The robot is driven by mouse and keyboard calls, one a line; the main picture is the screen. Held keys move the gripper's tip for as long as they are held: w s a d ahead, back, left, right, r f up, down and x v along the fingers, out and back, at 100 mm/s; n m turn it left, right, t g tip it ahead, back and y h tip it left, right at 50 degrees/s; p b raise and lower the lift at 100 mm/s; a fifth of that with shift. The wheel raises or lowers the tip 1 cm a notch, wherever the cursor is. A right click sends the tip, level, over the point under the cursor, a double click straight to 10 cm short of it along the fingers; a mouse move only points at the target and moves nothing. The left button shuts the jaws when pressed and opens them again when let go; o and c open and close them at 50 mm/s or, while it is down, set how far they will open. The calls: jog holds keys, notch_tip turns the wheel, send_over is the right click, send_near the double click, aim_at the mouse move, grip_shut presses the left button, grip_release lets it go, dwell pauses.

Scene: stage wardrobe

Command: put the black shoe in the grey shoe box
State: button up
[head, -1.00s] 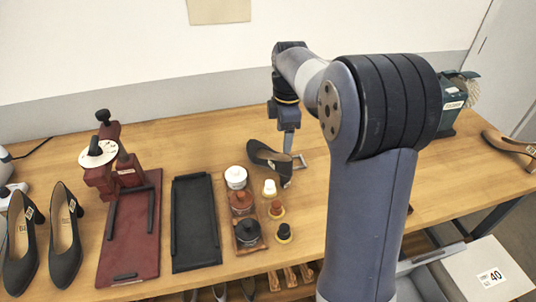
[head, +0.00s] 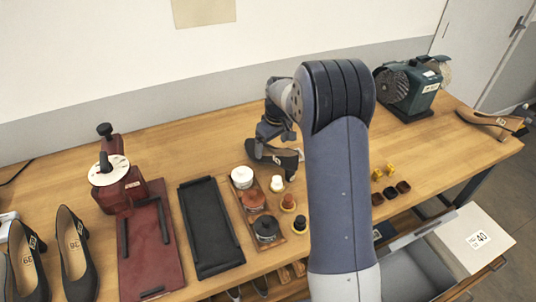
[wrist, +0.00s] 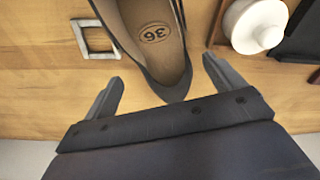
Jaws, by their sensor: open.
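The black shoe (head: 284,158) lies on the wooden table behind the small tray of jars, partly hidden by my arm. In the head view my gripper (head: 268,148) is above or at the shoe; the fingertips are hard to see. A grey open box (head: 412,272) stands low at the front right, partly hidden by my arm.
A white box marked 40 (head: 478,240) is beside the grey box. Another dark pair (head: 72,250) stands at far left. A metal buckle (wrist: 96,38) lies beside the shoe.

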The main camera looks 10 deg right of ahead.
aim_at(268, 154)
jog(key=shift+w+a+f+p, duration=0.2)
jog(key=shift+f+p, duration=0.1)
jog(key=shift+f, duration=0.7)
jog(key=shift+w+a+f+p, duration=0.1)
jog(key=shift+a+f+p, duration=0.15)
jog(key=shift+f, duration=0.75)
jog(key=shift+w+a+f+p, duration=0.15)
jog(key=shift+f+p, duration=0.15)
jog(key=shift+f, duration=0.7)
jog(key=c, duration=1.2)
jog(key=shift+c, duration=0.4)
jog(key=shift+r, duration=0.1)
